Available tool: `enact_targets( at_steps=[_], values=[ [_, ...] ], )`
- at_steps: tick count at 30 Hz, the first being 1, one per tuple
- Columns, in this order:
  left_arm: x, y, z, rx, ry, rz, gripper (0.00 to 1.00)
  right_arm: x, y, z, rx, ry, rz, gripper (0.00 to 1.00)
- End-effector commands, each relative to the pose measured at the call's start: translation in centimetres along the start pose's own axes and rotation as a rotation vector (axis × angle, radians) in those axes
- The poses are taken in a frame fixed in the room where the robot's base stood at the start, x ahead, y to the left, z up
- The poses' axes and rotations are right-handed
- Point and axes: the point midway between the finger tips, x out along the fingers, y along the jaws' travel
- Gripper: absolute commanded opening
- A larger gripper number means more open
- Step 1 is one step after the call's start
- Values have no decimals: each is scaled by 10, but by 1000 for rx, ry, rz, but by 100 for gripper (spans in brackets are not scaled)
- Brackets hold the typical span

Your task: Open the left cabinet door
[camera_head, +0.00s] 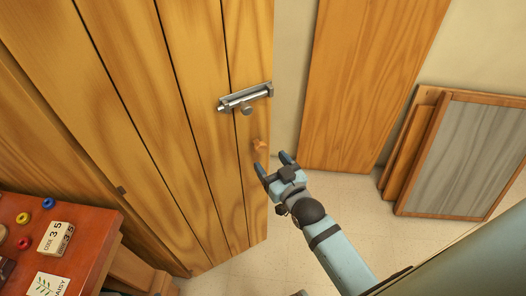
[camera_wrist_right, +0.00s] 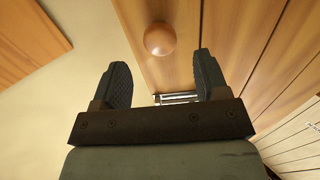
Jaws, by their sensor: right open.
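A tall wooden plank door (camera_head: 190,110) fills the left of the head view. A round wooden knob (camera_head: 260,146) sits near its right edge, below a metal bolt latch (camera_head: 246,97). My right gripper (camera_head: 273,163) is open and empty just below the knob in the head view. In the right wrist view the knob (camera_wrist_right: 160,38) shows ahead of the open fingers (camera_wrist_right: 161,62), roughly centred and not visibly touched. Part of the metal latch (camera_wrist_right: 178,98) shows between the fingers. My left gripper is out of view.
A reddish wooden table (camera_head: 90,240) with small coloured rings and cards stands at lower left. Another wooden panel (camera_head: 370,80) stands beyond the door's right edge. Framed boards (camera_head: 465,155) lean at the right wall. Tiled floor (camera_head: 240,275) shows bare below the door.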

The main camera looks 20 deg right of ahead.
Motion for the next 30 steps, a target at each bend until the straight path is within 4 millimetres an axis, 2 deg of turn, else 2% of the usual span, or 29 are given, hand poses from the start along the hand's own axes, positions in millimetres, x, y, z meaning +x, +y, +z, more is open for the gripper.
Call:
enact_targets(
  at_steps=[1, 3, 10, 15, 23, 30],
  values=[
    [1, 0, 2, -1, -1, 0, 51, -14, 0, 2, 0, -3, 0, 68],
    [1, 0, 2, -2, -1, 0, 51, -30, 0, 2, 0, -4, 0, 68],
    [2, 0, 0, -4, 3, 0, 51, -66, 0, 1, 0, -2, 0, 68],
    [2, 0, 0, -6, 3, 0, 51, -75, 0, 0, 0, 1, 0, 68],
    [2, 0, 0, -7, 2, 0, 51, -76, 0, 0, 0, 1, 0, 68],
    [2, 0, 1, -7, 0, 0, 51, -76, 0, 0, 0, 0, 0, 12]
  ],
)
